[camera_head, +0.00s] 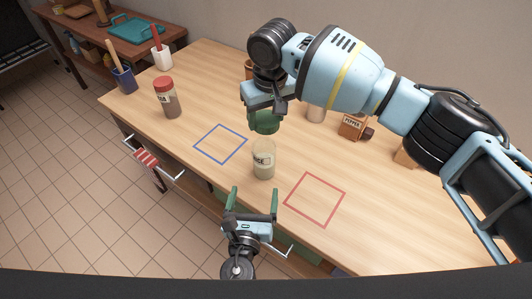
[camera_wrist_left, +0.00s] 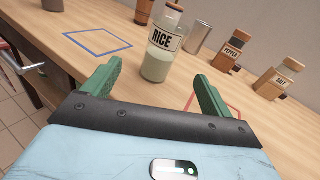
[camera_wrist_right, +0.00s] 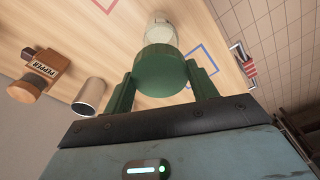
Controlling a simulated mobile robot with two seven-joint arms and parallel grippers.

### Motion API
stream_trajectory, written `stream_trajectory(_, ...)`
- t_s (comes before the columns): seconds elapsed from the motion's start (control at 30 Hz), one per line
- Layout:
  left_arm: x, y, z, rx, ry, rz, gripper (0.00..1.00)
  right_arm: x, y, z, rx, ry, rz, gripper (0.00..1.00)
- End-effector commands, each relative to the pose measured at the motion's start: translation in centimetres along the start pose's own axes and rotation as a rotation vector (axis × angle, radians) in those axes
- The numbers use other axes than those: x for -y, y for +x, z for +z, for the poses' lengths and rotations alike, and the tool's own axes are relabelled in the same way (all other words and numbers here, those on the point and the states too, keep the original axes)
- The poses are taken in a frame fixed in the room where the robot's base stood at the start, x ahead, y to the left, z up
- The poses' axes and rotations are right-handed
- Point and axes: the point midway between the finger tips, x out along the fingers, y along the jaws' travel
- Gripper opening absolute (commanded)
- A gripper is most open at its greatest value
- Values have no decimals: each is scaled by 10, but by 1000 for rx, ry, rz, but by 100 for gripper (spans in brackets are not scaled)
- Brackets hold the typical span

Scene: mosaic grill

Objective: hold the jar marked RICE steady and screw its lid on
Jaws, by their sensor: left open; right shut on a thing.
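The clear RICE jar (camera_head: 264,160), with pale contents, stands upright on the table between a blue and a red outlined square. It also shows in the left wrist view (camera_wrist_left: 160,62), with its label facing that camera. My right gripper (camera_head: 262,108) is shut on a green round lid (camera_wrist_right: 160,68) and holds it over the jar; the lid looks a little above the jar's mouth. My left gripper (camera_head: 253,196) is open at the table's front edge. Its green fingers point toward the jar, which stands beyond the fingertips, untouched.
A red-lidded jar (camera_head: 167,98) stands at the left, near a blue utensil cup (camera_head: 123,79). A metal can (camera_head: 317,112), a PEPPER box (camera_head: 353,126) and a SALT box (camera_wrist_left: 272,83) stand behind and right. The blue square (camera_head: 220,144) and red square (camera_head: 316,200) are empty.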

Motion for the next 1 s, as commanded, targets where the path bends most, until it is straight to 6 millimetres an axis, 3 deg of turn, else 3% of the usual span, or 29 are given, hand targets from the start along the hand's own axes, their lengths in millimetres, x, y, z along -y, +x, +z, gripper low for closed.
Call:
stream_trajectory(0.17,9,5,11,52,109,-13,85,5,0,-5,-1,-14,3,36)
stream_trajectory(0.57,9,9,12,54,108,-13,85,4,-1,-5,-1,-14,3,36)
stream_trajectory(0.77,9,32,14,55,107,-13,85,4,-1,-5,-1,-14,3,36)
stream_trajectory(1.0,10,73,16,55,108,-12,85,4,-1,-5,-1,-14,3,36)
